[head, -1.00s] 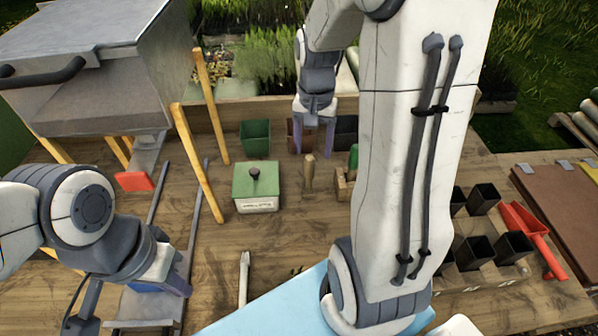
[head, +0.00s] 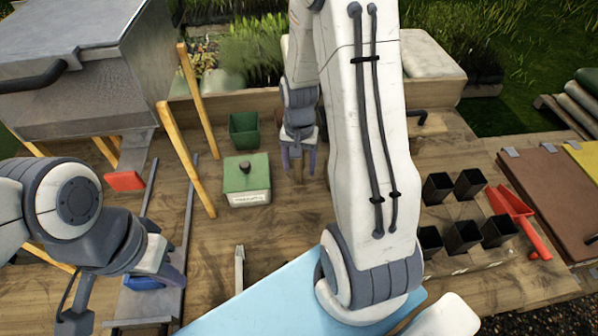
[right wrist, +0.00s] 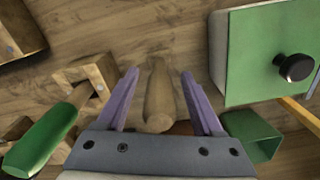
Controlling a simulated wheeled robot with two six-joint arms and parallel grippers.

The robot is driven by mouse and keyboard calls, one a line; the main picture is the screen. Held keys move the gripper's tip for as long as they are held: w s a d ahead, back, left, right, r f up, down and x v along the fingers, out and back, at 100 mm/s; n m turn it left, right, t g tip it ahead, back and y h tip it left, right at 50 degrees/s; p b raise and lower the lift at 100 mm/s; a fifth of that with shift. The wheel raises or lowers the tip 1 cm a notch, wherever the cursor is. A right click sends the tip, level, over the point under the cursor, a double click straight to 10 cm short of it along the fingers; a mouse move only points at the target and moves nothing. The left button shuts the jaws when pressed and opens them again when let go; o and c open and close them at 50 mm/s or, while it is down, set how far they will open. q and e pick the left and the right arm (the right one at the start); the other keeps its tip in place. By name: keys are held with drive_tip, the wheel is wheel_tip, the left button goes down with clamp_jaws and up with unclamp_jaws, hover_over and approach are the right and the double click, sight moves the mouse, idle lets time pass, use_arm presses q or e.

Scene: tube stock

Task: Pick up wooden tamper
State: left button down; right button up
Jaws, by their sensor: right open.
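The wooden tamper (right wrist: 159,95) is a light brown, rounded wooden piece on the table. In the right wrist view it lies between the two purple fingers of my right gripper (right wrist: 158,98), which is open, with a gap on each side. In the head view my right gripper (head: 299,163) points down at it, and the fingers and arm hide much of the tamper. My left gripper (head: 163,275) is at the lower left, far from the tamper; its jaws are too unclear to read.
A green box with a black knob (head: 246,181) stands left of the tamper. A green pot (head: 244,130) stands behind. A green-handled tool (right wrist: 42,138) and a wooden block (right wrist: 103,70) are close by.

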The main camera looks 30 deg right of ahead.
drive_tip(key=shift+c, duration=0.3)
clamp_jaws()
drive_tip(key=shift+r, duration=0.1)
